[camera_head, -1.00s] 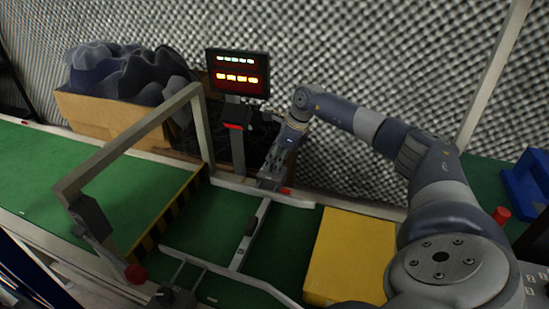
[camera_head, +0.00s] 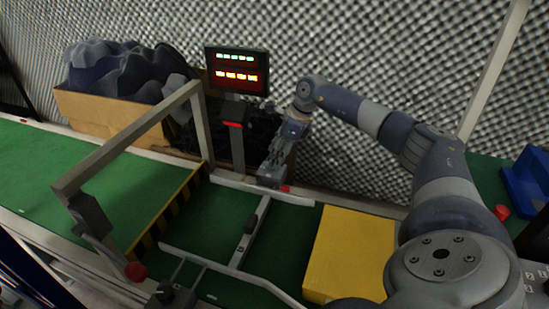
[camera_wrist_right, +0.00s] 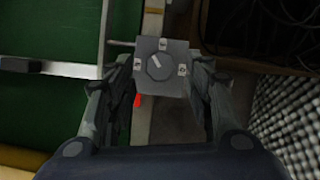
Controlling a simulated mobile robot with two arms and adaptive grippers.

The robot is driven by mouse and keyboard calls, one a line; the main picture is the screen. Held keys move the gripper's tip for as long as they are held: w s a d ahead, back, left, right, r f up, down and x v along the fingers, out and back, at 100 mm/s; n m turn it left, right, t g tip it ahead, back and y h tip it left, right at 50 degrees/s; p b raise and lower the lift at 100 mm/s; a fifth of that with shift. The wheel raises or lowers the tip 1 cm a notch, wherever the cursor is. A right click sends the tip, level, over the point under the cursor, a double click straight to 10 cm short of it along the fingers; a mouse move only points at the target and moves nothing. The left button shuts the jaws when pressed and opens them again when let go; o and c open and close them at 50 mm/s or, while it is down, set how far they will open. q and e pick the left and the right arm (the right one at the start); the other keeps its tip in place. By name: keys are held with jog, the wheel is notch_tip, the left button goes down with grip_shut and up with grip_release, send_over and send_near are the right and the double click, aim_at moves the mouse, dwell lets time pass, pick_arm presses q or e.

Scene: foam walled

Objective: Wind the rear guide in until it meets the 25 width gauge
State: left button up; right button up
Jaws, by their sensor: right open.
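The rear guide (camera_head: 228,183) is a pale rail along the far side of the green belt. A grey block with a round knob (camera_wrist_right: 160,67) stands at its far side, the knob marked with a white line. My right gripper (camera_head: 271,172) points down there. In the right wrist view my right gripper (camera_wrist_right: 160,85) is open, one finger on each side of the block; I cannot tell whether they touch it. A red pointer (camera_wrist_right: 138,100) lies beside the block. A crossbar (camera_head: 252,232) with a dark piece spans the guides; no 25 marking is readable. My left gripper is out of view.
A grey gate frame (camera_head: 130,140) arches over the belt. A lit display (camera_head: 237,72) stands on a post behind. A yellow block (camera_head: 350,255) sits right of the guides. A front knob (camera_head: 172,294) and red button (camera_head: 135,271) are at the near edge. A cardboard box (camera_head: 100,113) stands behind.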

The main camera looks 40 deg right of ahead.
jog(key=v, duration=0.5)
jog(key=shift+s+d+r, duration=0.1)
jog(key=shift+r, duration=0.15)
jog(key=shift+f, duration=0.1)
